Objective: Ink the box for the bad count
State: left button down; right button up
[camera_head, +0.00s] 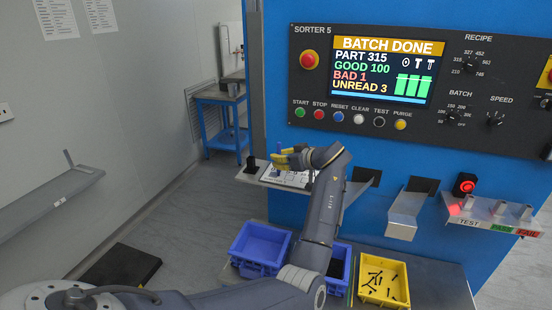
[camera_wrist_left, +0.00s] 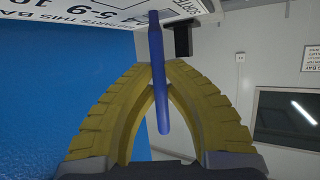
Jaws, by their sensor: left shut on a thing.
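My left gripper (camera_head: 290,158) is shut on a blue pen (camera_wrist_left: 162,110), seen between its yellow fingers in the left wrist view. The gripper is over the white printed sheet (camera_head: 291,180) on a small shelf at the sorter's left. The sheet also shows at the top of the wrist view (camera_wrist_left: 75,14), with part of a box marked 5-9 and a 10 beside it. The pen's far end overlaps the sheet's edge there; I cannot tell whether it touches. The sorter screen (camera_head: 387,70) reads BATCH DONE, PART 315, GOOD 100, BAD 1, UNREAD 3. My right gripper is not in view.
A black holder (camera_head: 251,165) stands at the shelf's left end. Below are a blue bin (camera_head: 260,245), another blue bin partly behind my arm, and a yellow bin (camera_head: 383,280) with dark parts. A metal chute (camera_head: 407,210) and a test ledge (camera_head: 490,218) stick out at right.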

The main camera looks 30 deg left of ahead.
aim_at(279, 143)
pick_arm(q)
jog(key=shift+r, duration=4.05)
